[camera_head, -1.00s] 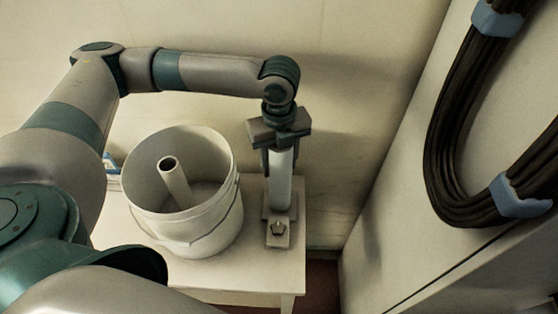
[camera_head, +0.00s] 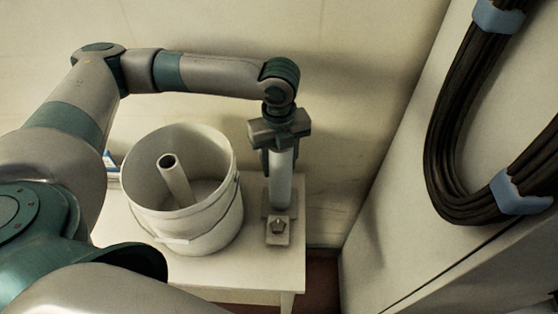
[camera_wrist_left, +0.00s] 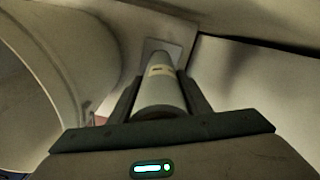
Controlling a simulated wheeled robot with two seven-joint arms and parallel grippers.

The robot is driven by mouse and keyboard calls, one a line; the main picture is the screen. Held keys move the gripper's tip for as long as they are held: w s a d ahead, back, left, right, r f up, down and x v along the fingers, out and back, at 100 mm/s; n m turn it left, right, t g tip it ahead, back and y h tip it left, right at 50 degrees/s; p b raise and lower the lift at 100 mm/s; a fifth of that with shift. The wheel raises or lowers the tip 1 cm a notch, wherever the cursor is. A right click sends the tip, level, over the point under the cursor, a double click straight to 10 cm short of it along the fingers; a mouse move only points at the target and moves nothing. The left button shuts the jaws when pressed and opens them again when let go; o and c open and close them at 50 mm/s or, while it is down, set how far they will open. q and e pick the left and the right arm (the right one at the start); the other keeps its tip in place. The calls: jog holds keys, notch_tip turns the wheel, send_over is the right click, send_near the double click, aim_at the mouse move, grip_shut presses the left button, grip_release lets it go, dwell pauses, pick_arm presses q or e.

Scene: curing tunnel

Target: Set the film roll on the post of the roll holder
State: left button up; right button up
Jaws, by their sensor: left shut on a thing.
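The film roll (camera_head: 281,182) is a pale, slim upright cylinder. My left gripper (camera_head: 279,158) is shut on its upper part from above. In the left wrist view the film roll (camera_wrist_left: 160,96) stands between the two dark fingers of my left gripper (camera_wrist_left: 161,88), with a pale band farther down. The holder's plate also shows in the left wrist view (camera_wrist_left: 177,53). The post is hidden, and I cannot tell whether the roll is around it. My right gripper is not in view.
A white bucket (camera_head: 218,222) with a pale tube (camera_head: 175,180) leaning inside stands close left of the holder. Both are on a small white table (camera_head: 262,270). A wall is behind. A panel with thick black cables (camera_head: 444,150) rises at the right.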

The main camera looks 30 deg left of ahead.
pick_arm(q)
jog(key=o, duration=1.4)
jog(key=shift+c, duration=0.2)
notch_tip(320, 180, up, 18)
jog(key=b, duration=0.2)
jog(key=shift+f+b, duration=0.25)
jog(key=shift+b, duration=0.1)
jog(key=shift+r, duration=0.15)
